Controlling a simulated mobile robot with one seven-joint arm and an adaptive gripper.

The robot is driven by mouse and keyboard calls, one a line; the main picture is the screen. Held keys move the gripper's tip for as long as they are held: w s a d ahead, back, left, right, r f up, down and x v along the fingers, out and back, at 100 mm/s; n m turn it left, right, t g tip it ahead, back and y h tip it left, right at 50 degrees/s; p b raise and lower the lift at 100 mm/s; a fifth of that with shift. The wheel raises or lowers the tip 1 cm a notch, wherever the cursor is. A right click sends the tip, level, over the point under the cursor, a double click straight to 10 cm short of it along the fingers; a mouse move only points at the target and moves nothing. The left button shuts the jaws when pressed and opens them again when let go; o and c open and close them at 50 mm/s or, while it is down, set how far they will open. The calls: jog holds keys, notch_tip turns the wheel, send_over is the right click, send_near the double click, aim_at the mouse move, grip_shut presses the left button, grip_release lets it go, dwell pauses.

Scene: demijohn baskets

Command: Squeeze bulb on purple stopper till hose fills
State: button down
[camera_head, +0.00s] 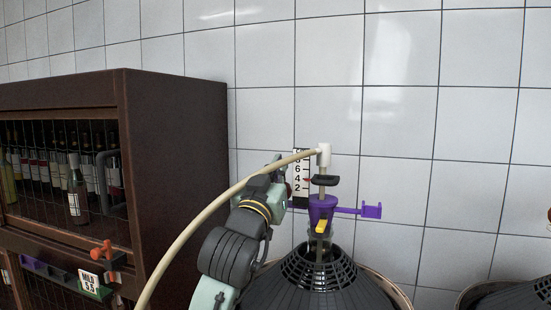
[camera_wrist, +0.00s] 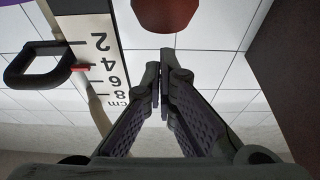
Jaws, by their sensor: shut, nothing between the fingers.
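The purple stopper (camera_head: 321,209) sits upright in the glass neck (camera_head: 318,247) of a demijohn, with a purple side arm and hook reaching right. A rigid tube rises from it to a white elbow (camera_head: 324,156). A pale hose (camera_head: 215,202) arcs from the elbow down to the lower left. In the wrist view a dark red rounded piece (camera_wrist: 167,12), perhaps the bulb, is beyond my fingertips and apart from them. My gripper (camera_wrist: 162,80) is shut and empty. In the head view my arm reaches up left of the stopper; its fingertips are hard to make out.
A centimetre scale (camera_head: 301,178) with a red marker stands behind the tube. A black loop (camera_head: 325,180) is on the tube; it also shows in the wrist view (camera_wrist: 38,66). A wooden bottle cabinet (camera_head: 180,140) fills the left. Black baskets (camera_head: 310,288) stand below and right.

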jog(key=shift+f, duration=0.7)
notch_tip(320, 180, down, 2)
jog(key=shift+f+b, duration=0.1)
jog(key=shift+b, duration=0.6)
jog(key=s+a+r, duration=0.1)
jog(key=s+a, duration=0.1)
jog(key=s, duration=0.7)
jog(key=shift+a, duration=0.4)
jog(key=shift+s+r, duration=0.15)
